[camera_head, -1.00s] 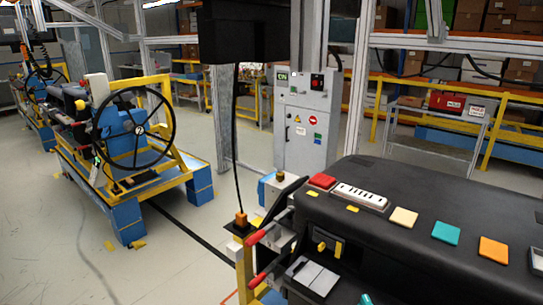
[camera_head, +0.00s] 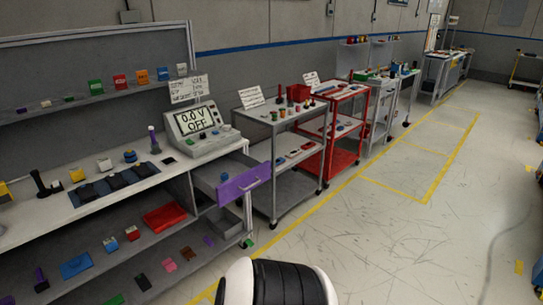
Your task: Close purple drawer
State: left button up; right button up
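The purple drawer (camera_head: 243,186) is pulled out from the right end of the grey workbench (camera_head: 95,204). Its purple front faces right and carries a small light handle (camera_head: 250,186). The drawer's grey inside shows behind the front, so it stands open. A white and black rounded part, probably of my own arm, shows at the bottom middle of the view, well below and apart from the drawer. Neither of my grippers shows.
A grey metal cart (camera_head: 278,128) stands just right of the drawer, with a red cart (camera_head: 343,140) beyond it. The floor (camera_head: 370,245) right of the bench is clear.

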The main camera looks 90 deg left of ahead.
aim_at(245, 173)
jog(key=u, duration=3)
